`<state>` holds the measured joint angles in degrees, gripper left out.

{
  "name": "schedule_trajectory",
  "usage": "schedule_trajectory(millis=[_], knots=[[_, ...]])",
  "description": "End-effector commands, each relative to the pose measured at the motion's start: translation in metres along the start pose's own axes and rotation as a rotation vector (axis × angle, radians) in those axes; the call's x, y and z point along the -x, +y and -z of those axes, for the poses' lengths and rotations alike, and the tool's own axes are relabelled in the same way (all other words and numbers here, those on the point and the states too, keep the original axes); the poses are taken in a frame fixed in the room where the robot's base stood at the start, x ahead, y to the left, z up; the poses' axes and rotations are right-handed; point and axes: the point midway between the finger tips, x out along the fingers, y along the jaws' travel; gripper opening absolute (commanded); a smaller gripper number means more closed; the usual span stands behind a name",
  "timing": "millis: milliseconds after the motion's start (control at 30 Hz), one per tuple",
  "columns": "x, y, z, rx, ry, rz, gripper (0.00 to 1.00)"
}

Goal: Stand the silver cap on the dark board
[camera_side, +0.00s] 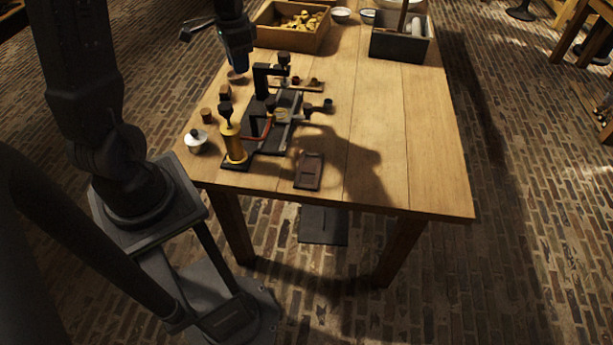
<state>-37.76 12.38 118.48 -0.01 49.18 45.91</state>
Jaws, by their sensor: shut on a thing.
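My gripper (238,66) is at the upper left of the table, pointing down above its left edge. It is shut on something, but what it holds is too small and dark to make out. A small dark board (308,172) lies flat near the table's front edge, with a lighter patch on it. A larger dark base (268,143) under the brass and black apparatus lies behind and left of it. A silvery round piece with a dark knob (197,142) stands at the table's left front corner. I cannot tell whether it is the silver cap.
A brass cylinder with a black knob (233,145) and a black upright (261,82) rise from the apparatus. Small brown pieces (206,115) stand to its left. A wooden box (291,26) and a grey caddy (399,45) are at the back. The table's right side is clear.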

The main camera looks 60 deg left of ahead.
Motion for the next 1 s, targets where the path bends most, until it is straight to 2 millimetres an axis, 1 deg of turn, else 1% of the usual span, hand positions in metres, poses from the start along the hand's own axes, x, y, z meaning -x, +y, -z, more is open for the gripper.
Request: schedule_trajectory(millis=[33,167,200,300,400,600,800,1000], knots=[[0.001,0.013,0.003,-0.075,0.001,0.001,0.0],[0.001,0.048,0.007,-0.305,0.001,0.001,0.0],[0.001,0.059,0.007,-0.378,0.001,0.001,0.0],[0.0,0.083,0.006,-0.547,0.001,0.001,0.0],[0.0,0.102,0.005,-0.684,0.001,0.001,0.0],[-0.002,0.132,-0.001,-0.904,0.001,0.001,0.0],[-0.034,0.131,-0.002,-0.905,-0.004,-0.005,0.0],[-0.061,0.131,-0.001,-0.903,-0.003,-0.004,0.0]])
